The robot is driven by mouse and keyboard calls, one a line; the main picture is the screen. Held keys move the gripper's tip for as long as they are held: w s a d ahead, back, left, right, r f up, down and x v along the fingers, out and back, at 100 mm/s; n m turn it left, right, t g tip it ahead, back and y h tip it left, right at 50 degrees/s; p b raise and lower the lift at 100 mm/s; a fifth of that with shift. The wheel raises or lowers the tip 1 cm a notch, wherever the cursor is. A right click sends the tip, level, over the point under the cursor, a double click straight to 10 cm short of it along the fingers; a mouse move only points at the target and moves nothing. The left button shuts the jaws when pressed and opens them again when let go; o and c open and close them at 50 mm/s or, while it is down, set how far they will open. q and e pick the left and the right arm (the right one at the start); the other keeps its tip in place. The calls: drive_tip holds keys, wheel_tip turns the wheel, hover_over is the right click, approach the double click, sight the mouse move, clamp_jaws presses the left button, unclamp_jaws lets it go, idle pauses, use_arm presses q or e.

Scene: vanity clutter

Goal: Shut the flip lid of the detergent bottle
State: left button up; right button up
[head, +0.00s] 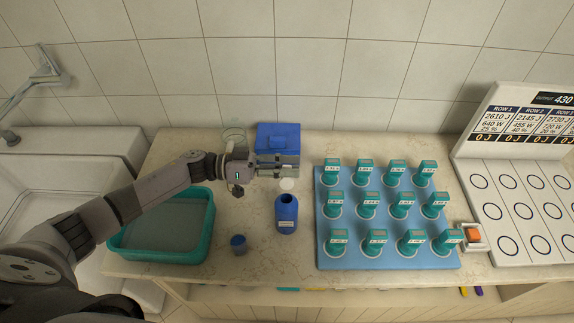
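The detergent bottle (286,216) is blue with a pale label and stands upright on the counter. Its dark mouth shows open, and a white flip lid (287,185) stands up at the back of the mouth. My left gripper (292,166) reaches in from the left, just behind and above the lid in the picture. Its grey fingers point right. Whether they are apart or closed, or touch the lid, is unclear. My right gripper is not in view.
A blue-topped box (278,136) stands behind the gripper and a clear glass (234,136) beside it. A teal basin (207,240) is left and a small blue cup (239,244) in front. A blue mat (330,257) with several teal-topped jars is right of the bottle.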

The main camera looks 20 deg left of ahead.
use_arm(q)
drive_tip(key=shift+c, duration=0.3)
clamp_jaws()
